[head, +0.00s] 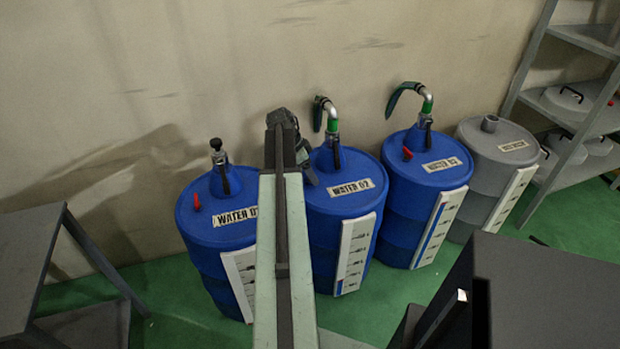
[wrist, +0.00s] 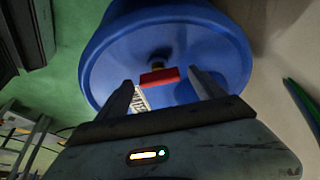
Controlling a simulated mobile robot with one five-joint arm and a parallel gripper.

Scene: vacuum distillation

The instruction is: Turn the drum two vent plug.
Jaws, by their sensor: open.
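Drum two (head: 322,215) is a blue barrel labelled "WATER 02", standing second from the left in the head view. Its vent plug is hidden there behind my arm and gripper (head: 307,165). In the wrist view, the red vent plug (wrist: 160,76) sits on the blue drum top (wrist: 115,60). My open gripper (wrist: 160,80) has one finger on each side of the plug, with gaps visible on both sides. I cannot tell whether the fingertips are level with it.
Blue drums stand on either side, the left one (head: 208,260) and the right one (head: 400,190), each with a red plug. A grey drum (head: 488,175) and shelf (head: 575,110) are further right. A curved hose fitting (head: 328,112) rises from drum two near the wall.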

